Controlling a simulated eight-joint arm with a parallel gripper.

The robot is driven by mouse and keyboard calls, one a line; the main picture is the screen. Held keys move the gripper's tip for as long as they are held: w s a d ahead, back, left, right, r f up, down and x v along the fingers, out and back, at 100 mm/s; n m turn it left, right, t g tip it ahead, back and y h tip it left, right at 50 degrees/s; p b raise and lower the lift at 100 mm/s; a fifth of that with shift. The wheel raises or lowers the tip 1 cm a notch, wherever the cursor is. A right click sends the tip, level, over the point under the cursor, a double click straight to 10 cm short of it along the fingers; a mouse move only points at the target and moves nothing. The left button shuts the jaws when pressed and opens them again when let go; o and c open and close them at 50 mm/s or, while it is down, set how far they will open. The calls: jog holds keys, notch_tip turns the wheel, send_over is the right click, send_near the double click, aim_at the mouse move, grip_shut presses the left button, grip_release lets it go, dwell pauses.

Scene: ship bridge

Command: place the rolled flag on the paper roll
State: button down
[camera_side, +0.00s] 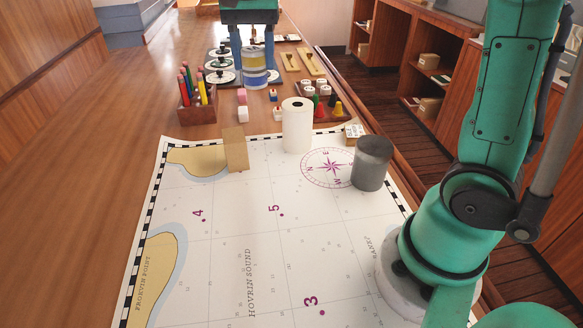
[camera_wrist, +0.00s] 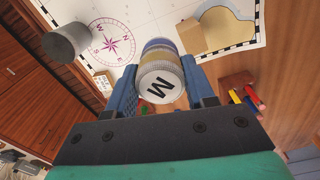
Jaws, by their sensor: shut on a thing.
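The rolled flag (camera_side: 255,72) is a short upright cylinder with blue, yellow and white bands. My gripper (camera_side: 254,60) is shut on it, with one blue finger on each side. In the wrist view the flag (camera_wrist: 160,84) shows its pale end marked with an M, between the fingers of my gripper (camera_wrist: 157,78). The paper roll (camera_side: 297,126) is a white upright cylinder at the chart's far edge, nearer the side camera and to the right of the flag. The two are apart in the side view. I cannot make out the paper roll in the wrist view.
A dark grey cylinder (camera_side: 372,163) and a tan block (camera_side: 235,149) stand on the chart (camera_side: 240,215). A pencil holder (camera_side: 197,108) is left. Round dark-and-white pieces (camera_side: 221,75), small blocks (camera_side: 243,113) and a tray of pieces (camera_side: 322,112) lie around the flag and paper roll.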

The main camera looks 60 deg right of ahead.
jog(key=d+f+m, duration=0.1)
jog(key=d+m, duration=0.1)
jog(key=d, duration=0.2)
jog(key=d+f+m, duration=0.2)
jog(key=d, duration=0.2)
jog(key=d+f+m, duration=0.2)
jog(key=d, duration=0.3)
jog(key=shift+w+m, duration=0.35)
jog(key=shift+m, duration=0.05)
send_over(298, 104)
jog(key=shift+a+f, duration=0.1)
jog(key=shift+f, duration=2)
jog(key=shift+f, duration=0.15)
jog(key=shift+c, duration=1.5)
grip_release()
